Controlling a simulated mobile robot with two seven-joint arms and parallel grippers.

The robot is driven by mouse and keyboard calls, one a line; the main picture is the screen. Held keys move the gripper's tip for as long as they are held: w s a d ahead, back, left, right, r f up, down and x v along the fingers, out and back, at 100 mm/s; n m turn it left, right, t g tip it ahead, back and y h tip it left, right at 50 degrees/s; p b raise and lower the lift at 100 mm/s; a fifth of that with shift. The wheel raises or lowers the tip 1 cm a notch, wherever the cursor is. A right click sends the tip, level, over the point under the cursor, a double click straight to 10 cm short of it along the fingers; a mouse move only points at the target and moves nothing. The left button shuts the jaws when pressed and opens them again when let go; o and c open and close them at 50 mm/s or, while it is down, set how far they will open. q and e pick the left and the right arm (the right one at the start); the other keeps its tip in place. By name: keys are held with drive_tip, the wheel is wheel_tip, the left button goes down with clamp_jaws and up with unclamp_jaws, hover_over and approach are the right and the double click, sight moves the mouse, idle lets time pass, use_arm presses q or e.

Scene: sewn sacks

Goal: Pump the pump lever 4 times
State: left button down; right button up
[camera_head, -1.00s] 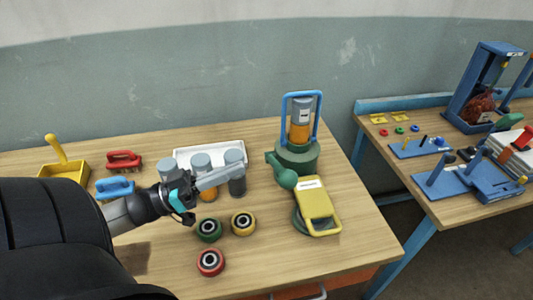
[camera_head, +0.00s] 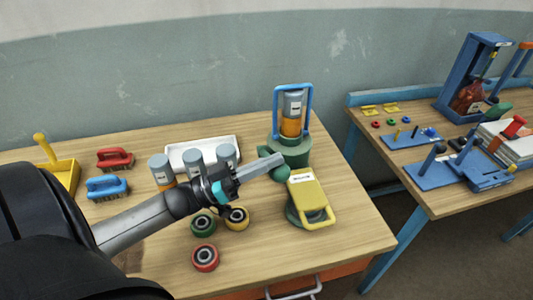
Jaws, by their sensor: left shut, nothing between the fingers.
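The pump stands at the right of the near table, with a green round base (camera_head: 290,152) and a blue frame (camera_head: 278,112) around a grey and orange canister (camera_head: 292,118). A green rounded part (camera_head: 280,174) sits at its front. In front of that is a yellow lever-like plate (camera_head: 308,194) with a white label and a looped front end, over a green round foot. I cannot tell for sure which part is the pump lever. My left gripper (camera_head: 282,159) is shut and empty. Its tips overlap the pump's front in the picture; contact cannot be told. My right gripper is not in view.
Several grey cylinders (camera_head: 195,162) stand by a white tray (camera_head: 222,143), partly behind my left gripper. Green, yellow (camera_head: 238,220) and red (camera_head: 205,257) rollers lie in front. Red (camera_head: 115,158) and blue (camera_head: 106,188) brushes and a yellow scoop (camera_head: 65,178) are at left. Another table (camera_head: 465,197) stands right.

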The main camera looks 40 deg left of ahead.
use_arm(q)
drive_tip(key=shift+f, duration=0.1)
wheel_tip(320, 180, down, 7)
drive_tip(key=s+d+m+h+b, duration=0.1)
drive_tip(key=s+d+m+b, duration=0.1)
drive_tip(key=m+b, duration=0.1)
drive_tip(key=shift+s+d+g, duration=0.2)
drive_tip(key=shift+d+g, duration=0.1)
drive_tip(key=shift+g, duration=0.1)
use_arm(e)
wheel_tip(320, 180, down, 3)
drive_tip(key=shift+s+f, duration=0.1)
use_arm(q)
wheel_tip(320, 180, up, 5)
drive_tip(key=p, duration=0.4)
drive_tip(key=b+v, duration=0.1)
drive_tip(key=v, duration=0.9)
drive_tip(key=shift+m+b, duration=0.3)
drive_tip(key=shift+b, duration=0.05)
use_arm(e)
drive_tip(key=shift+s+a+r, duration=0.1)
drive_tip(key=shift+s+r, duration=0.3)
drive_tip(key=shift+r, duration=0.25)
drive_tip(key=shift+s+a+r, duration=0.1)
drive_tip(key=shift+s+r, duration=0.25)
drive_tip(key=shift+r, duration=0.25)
